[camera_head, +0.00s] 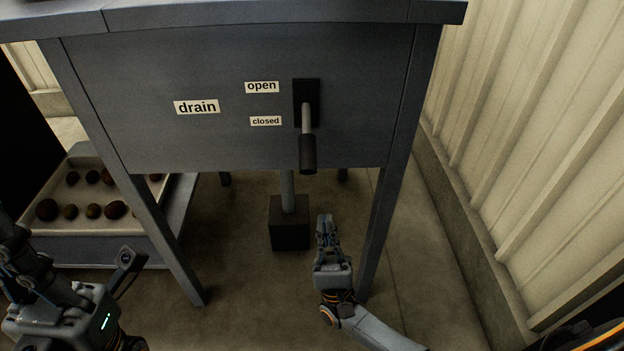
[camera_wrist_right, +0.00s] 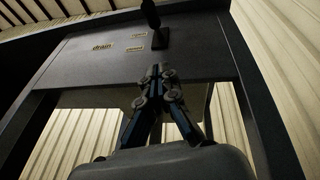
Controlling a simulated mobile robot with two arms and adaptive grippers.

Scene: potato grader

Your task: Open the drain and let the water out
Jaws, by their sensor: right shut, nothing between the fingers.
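The drain lever has a black mounting plate (camera_head: 306,89), a light grey rod (camera_head: 306,116) and a black grip (camera_head: 307,155). It sits on the grey front panel (camera_head: 225,145), with the grip pointing down past the "closed" label (camera_head: 265,121); the "open" label (camera_head: 262,87) is above. The lever's black grip (camera_wrist_right: 150,14) also shows at the top of the right wrist view. My right gripper (camera_head: 325,222) is shut and empty, below the grip and apart from it. My left gripper (camera_head: 75,312) is at the lower left; its finger state is unclear.
A pipe (camera_head: 288,190) runs down beneath the panel to a dark box (camera_head: 289,235) on the floor. The panel's right leg (camera_head: 384,215) stands close to my right arm. A tray (camera_head: 30,228) of potatoes is at the left. A ribbed wall (camera_head: 530,120) bounds the right side.

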